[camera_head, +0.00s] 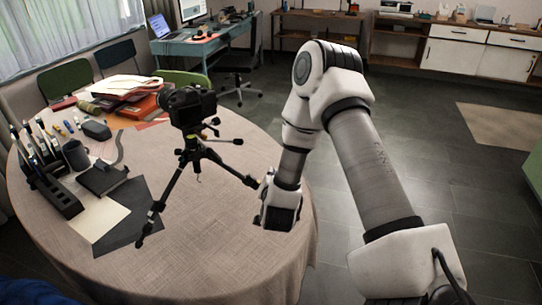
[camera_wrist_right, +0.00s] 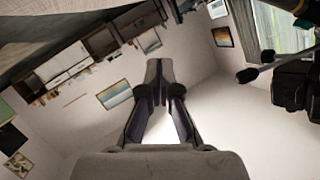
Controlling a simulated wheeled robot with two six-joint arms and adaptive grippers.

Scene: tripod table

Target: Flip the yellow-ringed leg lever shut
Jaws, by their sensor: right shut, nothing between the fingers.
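A black tripod (camera_head: 196,158) stands on the round table (camera_head: 215,240) with its legs spread and a dark camera (camera_head: 187,105) on top. A small yellow mark (camera_head: 189,143) shows near the top of its legs; whether the lever there is open or shut is too small to tell. In the right wrist view part of the camera (camera_wrist_right: 290,86) and a yellow-marked tripod part (camera_wrist_right: 304,20) show at the right edge. My right gripper (camera_head: 269,183) is right of the tripod, beside its right leg; in the wrist view its fingertips (camera_wrist_right: 157,70) meet, empty. My left gripper is not in view.
Red folders and papers (camera_head: 130,95) lie behind the tripod. The table's front middle is clear.

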